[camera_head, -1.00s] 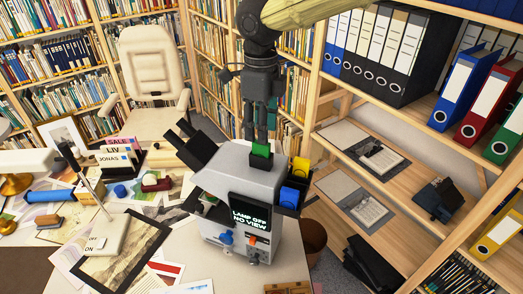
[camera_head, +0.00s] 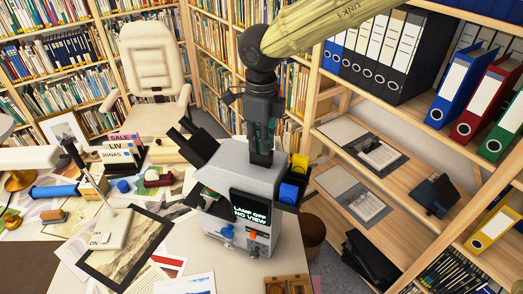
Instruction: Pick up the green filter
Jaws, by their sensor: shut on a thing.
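My gripper (camera_head: 261,156) points straight down at the top of the grey microscope-like device (camera_head: 235,165), near its right rear corner. Its dark fingers are shut on the green filter. The filter is almost wholly hidden by the fingers, with only hints of green between them. I cannot tell whether the filter is still touching the device. The device's screen (camera_head: 249,207) reads "LAMP OFF NO VIEW".
A black holder on the device's right side has a yellow block (camera_head: 300,163) and a blue block (camera_head: 289,192). Black eyepieces (camera_head: 190,143) rise at the left.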

